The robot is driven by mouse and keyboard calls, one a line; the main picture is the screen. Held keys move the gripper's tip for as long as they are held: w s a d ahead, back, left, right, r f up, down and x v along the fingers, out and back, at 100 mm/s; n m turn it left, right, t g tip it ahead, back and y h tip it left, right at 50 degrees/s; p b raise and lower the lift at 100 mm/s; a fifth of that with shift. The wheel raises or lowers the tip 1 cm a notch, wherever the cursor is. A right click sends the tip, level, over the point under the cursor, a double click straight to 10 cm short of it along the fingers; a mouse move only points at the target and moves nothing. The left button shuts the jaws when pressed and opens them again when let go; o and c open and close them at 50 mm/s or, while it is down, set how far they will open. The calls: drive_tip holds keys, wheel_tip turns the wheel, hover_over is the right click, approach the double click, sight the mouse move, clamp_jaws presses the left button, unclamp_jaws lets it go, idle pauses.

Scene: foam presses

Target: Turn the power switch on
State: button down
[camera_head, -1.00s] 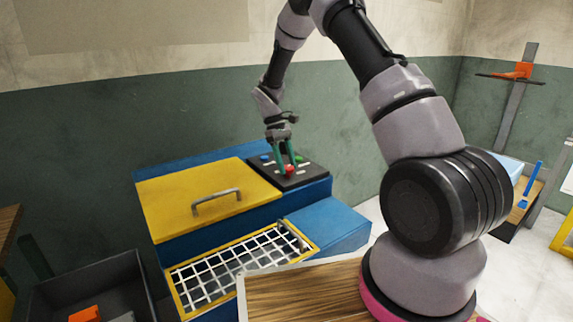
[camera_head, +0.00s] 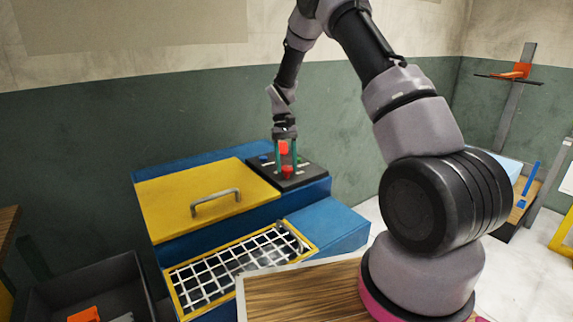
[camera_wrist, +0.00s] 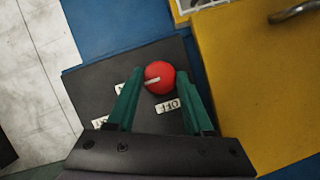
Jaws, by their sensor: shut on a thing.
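The red round knob (camera_head: 287,173) stands on the black control panel (camera_head: 301,179) at the right of the press. In the wrist view the knob (camera_wrist: 160,77) shows a white pointer line, with a small white label beside it. My gripper (camera_head: 286,163) points down over the panel, its two green fingers either side of the knob, shut on it. The fingertips (camera_wrist: 162,88) are apart by about the knob's width. A second bright red patch (camera_head: 283,147) shows higher up between the fingers; I cannot tell what it is.
The yellow lid (camera_head: 165,204) with a grey handle lies left of the panel. In front is a white grid in a yellow frame (camera_head: 176,293). A dark bin (camera_head: 50,292) stands lower left.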

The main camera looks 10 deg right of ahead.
drive_tip(key=shift+w, duration=0.1)
drive_tip(key=shift+c, duration=1.5)
unclamp_jaws()
drive_tip(key=shift+r, duration=0.1)
drive_tip(key=v, duration=1)
drive_tip(key=shift+r, duration=0.35)
